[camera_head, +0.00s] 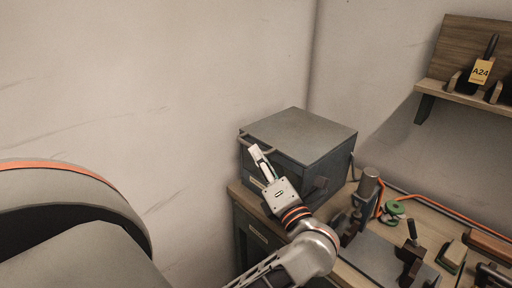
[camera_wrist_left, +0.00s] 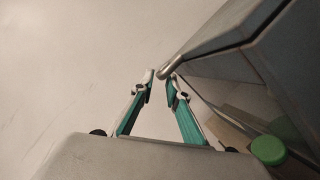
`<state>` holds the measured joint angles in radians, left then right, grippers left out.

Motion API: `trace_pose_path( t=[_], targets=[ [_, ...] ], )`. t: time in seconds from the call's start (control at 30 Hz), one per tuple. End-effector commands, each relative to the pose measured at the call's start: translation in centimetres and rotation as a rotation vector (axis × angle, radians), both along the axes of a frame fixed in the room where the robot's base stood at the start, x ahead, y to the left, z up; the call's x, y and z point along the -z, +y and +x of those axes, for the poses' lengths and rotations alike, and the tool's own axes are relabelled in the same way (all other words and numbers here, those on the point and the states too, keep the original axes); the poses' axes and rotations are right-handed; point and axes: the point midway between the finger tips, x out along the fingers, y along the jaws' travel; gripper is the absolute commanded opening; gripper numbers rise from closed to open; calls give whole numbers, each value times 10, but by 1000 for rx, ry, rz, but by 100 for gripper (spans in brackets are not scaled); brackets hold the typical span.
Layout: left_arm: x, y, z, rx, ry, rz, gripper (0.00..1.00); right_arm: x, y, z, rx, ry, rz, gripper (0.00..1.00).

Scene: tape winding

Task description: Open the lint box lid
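The lint box (camera_head: 308,135) is a dark grey box with a flat lid on top, standing on the workbench in the corner. Its lid looks closed. A thin handle bar (camera_head: 257,142) runs along the upper edge of its left-facing front, and its rounded end also shows in the left wrist view (camera_wrist_left: 171,67). My left gripper (camera_head: 256,150) is in front of the box, close to the handle. In the left wrist view its teal fingers (camera_wrist_left: 160,78) are apart with nothing held, and the handle end is by the tips; contact cannot be told. My right gripper is not in view.
The wooden workbench (camera_head: 436,212) holds tools, a green round part (camera_head: 394,208) and an orange cable right of the box. A wall shelf (camera_head: 470,98) with an A24 tag (camera_head: 481,71) is at upper right. Bare wall is left of the box.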

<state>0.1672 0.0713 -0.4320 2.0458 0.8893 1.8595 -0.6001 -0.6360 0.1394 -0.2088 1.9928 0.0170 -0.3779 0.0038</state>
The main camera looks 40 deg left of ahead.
Motion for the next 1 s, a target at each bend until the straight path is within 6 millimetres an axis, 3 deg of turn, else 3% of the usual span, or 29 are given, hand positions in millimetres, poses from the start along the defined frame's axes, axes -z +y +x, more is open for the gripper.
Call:
trace_pose_path(
  t=[0.3, 0.6, 0.7, 1.0],
  targets=[
    [-8, 32, 14, 0, -1, 2, 15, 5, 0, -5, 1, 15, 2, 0],
    [-8, 35, 15, 1, 1, 1, 15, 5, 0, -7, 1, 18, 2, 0],
    [-8, 35, 15, 1, 1, 1, 0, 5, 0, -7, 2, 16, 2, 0],
    [-11, 35, 17, 0, 5, 0, 0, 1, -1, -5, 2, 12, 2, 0]
  ],
)
